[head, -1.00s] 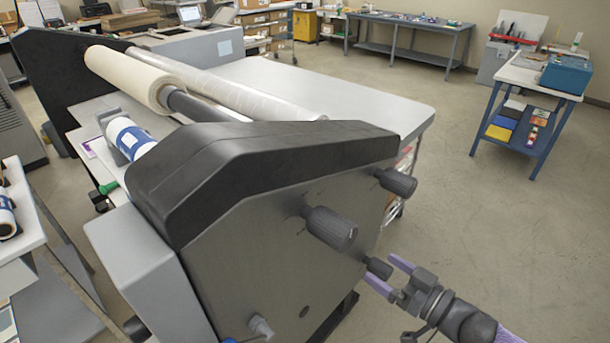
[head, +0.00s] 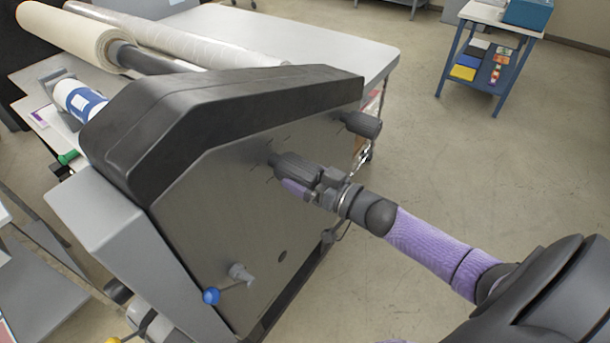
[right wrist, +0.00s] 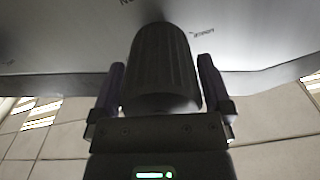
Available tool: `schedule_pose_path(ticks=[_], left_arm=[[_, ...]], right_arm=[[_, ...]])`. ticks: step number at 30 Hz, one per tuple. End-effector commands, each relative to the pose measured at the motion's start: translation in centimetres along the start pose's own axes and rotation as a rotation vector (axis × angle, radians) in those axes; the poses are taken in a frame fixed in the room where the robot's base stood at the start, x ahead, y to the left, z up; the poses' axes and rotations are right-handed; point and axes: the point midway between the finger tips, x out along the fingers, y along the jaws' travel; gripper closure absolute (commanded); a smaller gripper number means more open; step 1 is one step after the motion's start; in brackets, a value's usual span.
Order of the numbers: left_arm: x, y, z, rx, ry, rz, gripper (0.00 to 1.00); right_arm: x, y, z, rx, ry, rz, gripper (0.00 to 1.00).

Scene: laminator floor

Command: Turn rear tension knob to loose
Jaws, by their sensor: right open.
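The dark ribbed knob (head: 294,166) sticks out from the grey side panel (head: 215,215) of the laminator. A second similar knob (head: 362,124) is further right on the panel; I cannot tell from labels which is the rear one. My right gripper (head: 304,181) is at the first knob, with one purple finger showing along its lower side. In the right wrist view the knob (right wrist: 160,65) stands between the two open fingers, with a gap on each side. Small panel markings beside it are too unclear to read. My left gripper is out of view.
A black cover (head: 220,110) tops the panel, with film rolls (head: 65,35) behind. A blue-framed cart (head: 490,60) stands at the back right. The floor right of the machine is clear.

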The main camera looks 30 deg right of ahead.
Motion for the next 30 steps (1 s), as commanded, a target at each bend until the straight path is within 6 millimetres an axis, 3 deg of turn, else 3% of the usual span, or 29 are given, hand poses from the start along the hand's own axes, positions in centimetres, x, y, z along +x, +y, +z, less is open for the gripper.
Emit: schedule_pose_path(ticks=[1, 9, 12, 20, 30], left_arm=[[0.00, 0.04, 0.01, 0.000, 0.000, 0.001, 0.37], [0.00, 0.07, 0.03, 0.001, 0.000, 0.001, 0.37], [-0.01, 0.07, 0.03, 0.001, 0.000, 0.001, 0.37], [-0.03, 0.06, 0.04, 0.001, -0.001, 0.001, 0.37], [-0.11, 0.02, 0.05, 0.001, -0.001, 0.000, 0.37]], right_arm=[[-0.01, 0.00, 0.00, 0.000, 0.000, 0.000, 0.00], [-0.03, 0.01, -0.01, 0.000, 0.000, 0.000, 0.57], [-0.04, 0.01, -0.01, 0.000, 0.000, 0.000, 0.72], [-0.04, 0.03, -0.01, -0.039, 0.000, 0.001, 0.72], [-0.05, 0.13, -0.03, -0.277, 0.000, 0.002, 0.72]])
